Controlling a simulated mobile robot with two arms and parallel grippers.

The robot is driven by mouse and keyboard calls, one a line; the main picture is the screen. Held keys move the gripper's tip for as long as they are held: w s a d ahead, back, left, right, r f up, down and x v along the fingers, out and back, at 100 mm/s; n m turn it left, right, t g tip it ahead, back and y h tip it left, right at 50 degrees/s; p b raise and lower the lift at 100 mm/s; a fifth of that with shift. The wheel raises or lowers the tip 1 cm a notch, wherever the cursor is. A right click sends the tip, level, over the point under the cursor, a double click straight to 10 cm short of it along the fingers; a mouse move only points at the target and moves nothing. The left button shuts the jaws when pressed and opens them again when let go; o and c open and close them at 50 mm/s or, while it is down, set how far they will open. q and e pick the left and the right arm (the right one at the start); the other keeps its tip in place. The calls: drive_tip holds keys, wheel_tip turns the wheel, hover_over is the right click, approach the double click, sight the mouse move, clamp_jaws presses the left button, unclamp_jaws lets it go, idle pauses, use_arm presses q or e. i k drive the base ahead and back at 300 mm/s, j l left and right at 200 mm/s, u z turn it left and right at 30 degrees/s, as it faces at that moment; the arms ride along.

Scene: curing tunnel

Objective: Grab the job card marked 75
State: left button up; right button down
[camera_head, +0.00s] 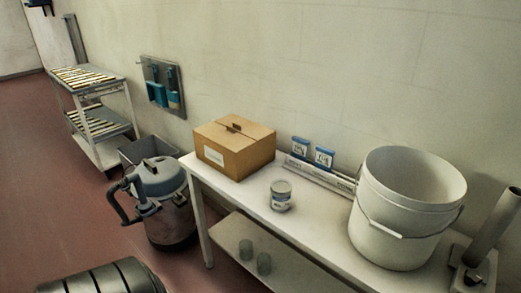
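Two small blue-and-white cards stand side by side in a pale rack (318,177) along the back of the white table, against the wall. The left card (300,147) and the right card (324,157) both carry dark markings too small for me to read, so I cannot tell which one is marked 75. Neither of my grippers is in view.
On the table (240,204) are a cardboard box (236,150), a small can (281,196) and a large white bucket (405,210). Two jars stand on the lower shelf. A drum vacuum (160,195) stands left of the table. A slatted rack (90,95) is farther left.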

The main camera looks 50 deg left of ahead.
sight(324, 157)
drive_tip(key=u, duration=1.05)
drive_tip(key=i+j+z, duration=0.1)
drive_tip(key=i+j, duration=0.2)
drive_tip(key=j, duration=0.25)
drive_tip(key=z, duration=0.05)
